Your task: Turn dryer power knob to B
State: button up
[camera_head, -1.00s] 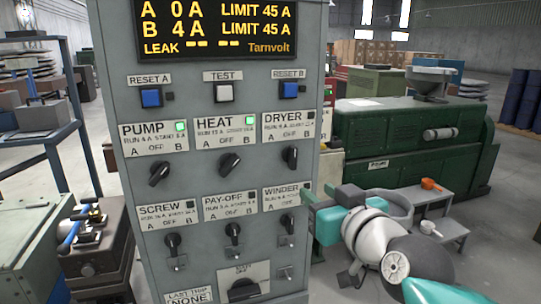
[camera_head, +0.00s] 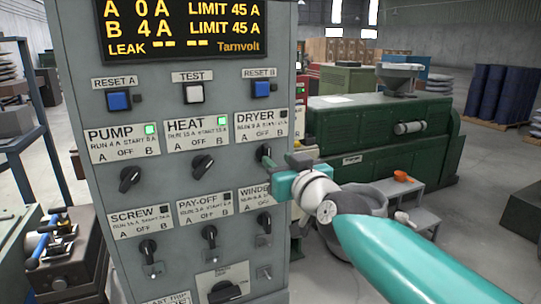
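The dryer knob (camera_head: 264,151) is a dark rotary knob under the DRYER label (camera_head: 256,126) on the grey panel. The label reads A, OFF, B and its small lamp is dark. My gripper (camera_head: 268,161) is at this knob from the lower right, its finger overlapping the knob in the picture. The teal gripper body covers part of the knob, so its exact pointing is hard to read. I cannot tell whether the fingers touch it or are closed.
The pump knob (camera_head: 130,178) and heat knob (camera_head: 203,166) tilt toward B, with green lamps lit. The winder knob (camera_head: 264,223) is just below my gripper. The display (camera_head: 185,28) reads A 0 A, B 4 A, limits 45 A. A green machine (camera_head: 385,140) stands behind.

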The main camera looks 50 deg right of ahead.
aim_at(269, 153)
jog(key=x, duration=0.4)
jog(key=shift+w+d, duration=0.1)
jog(key=shift+w, duration=0.3)
jog(key=shift+c, duration=0.2)
grip_shut()
